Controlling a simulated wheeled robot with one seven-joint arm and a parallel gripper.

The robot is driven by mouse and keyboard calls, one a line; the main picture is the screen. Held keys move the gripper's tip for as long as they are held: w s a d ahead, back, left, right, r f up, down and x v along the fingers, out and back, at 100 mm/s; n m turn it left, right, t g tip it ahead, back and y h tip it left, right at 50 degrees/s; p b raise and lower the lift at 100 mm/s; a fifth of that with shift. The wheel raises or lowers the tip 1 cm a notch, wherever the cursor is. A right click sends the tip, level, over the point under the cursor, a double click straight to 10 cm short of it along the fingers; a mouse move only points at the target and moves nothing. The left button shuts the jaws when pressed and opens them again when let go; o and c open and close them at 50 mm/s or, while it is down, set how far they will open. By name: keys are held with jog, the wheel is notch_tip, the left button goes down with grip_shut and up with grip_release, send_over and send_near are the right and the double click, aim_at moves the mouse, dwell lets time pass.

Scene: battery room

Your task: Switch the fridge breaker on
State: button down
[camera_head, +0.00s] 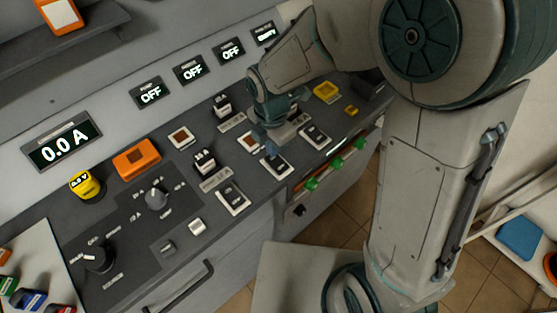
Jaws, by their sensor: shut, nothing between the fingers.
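The grey control panel (130,205) carries a row of rocker switches in light frames: a near one (233,197), a middle one (277,167) and a far one (315,136). Their labels are too small to read, so I cannot tell which is the fridge breaker. My gripper (272,152) is shut and empty, pointing down just over the middle rocker switch. I cannot tell whether it touches the switch. Small displays on the wall behind read OFF: a left one (151,94), a middle one (192,70) and a right one (231,49).
Black toggles (204,162), an orange-framed block (137,158), a yellow knob (86,186) and dials (157,195) stand up from the panel. A larger display (63,142) reads 0.0 A. Green-capped parts (336,163) line the front. A drawer handle (180,290) sticks out below.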

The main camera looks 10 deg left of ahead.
jog(key=shift+f+b, duration=0.7)
jog(key=shift+f, duration=0.35)
dwell(0.4)
notch_tip(320, 180, up, 7)
jog(key=p, duration=0.6)
jog(key=shift+r, duration=0.15)
dwell(0.4)
jog(key=s+d+r+m+t, duration=0.1)
jog(key=s+d+r+m, duration=0.1)
jog(key=d+r+m, duration=0.2)
jog(key=s+d+r+m+t, duration=0.1)
jog(key=s+d+r+m, duration=0.2)
jog(key=d+m, duration=0.8)
jog(key=s+d+r+m+t, duration=0.1)
jog(key=s+d+r+m, duration=0.2)
jog(key=m, duration=0.9)
jog(key=d+r, duration=0.3)
jog(key=d, duration=0.2)
jog(key=shift+r+m, duration=0.2)
jog(key=shift+m, duration=0.2)
